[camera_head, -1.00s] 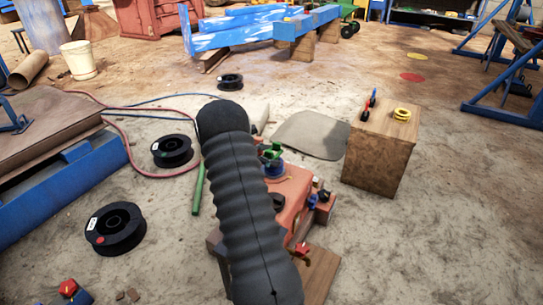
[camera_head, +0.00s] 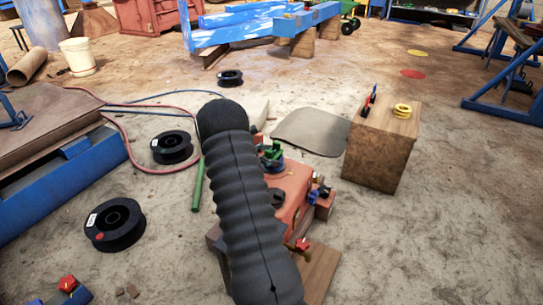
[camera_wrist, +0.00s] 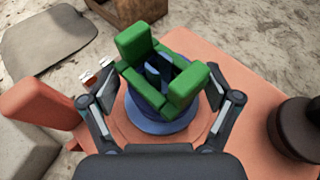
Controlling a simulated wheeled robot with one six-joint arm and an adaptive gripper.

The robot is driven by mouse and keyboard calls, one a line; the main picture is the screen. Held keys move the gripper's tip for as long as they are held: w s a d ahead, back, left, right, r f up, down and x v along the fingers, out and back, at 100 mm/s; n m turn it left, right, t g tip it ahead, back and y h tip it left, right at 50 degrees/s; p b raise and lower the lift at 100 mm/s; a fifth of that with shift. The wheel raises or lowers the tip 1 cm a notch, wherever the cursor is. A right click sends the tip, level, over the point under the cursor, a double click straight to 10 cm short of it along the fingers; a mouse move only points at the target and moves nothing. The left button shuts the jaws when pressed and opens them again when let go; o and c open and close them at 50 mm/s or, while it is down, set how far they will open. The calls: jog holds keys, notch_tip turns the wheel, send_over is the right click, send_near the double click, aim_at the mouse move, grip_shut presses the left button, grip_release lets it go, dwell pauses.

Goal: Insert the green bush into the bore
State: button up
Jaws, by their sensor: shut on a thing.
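The green bush (camera_wrist: 188,86) sits in the middle of the wrist view, with raised blocks around an open centre. My gripper (camera_wrist: 163,92) has one finger on each side of it and is shut on it. A round blue part (camera_wrist: 158,125) shows beneath and inside the bush, on an orange body (camera_wrist: 255,100). I cannot tell how deep the bush sits in the bore, which is hidden. In the head view the green bush (camera_head: 272,151) shows just right of my dark arm, over the orange body (camera_head: 290,188). My arm hides much of that area.
A wooden box (camera_head: 378,160) with yellow rings (camera_head: 402,110) on top stands to the right. Black spools (camera_head: 115,224) and a green rod (camera_head: 198,186) lie on the floor to the left. A dark round part (camera_wrist: 296,128) stands at the right in the wrist view.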

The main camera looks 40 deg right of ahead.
jog(key=shift+f, duration=0.3)
jog(key=o, duration=1.1)
jog(key=shift+a, duration=0.1)
jog(key=v, duration=1.2)
jog(key=shift+f, duration=0.1)
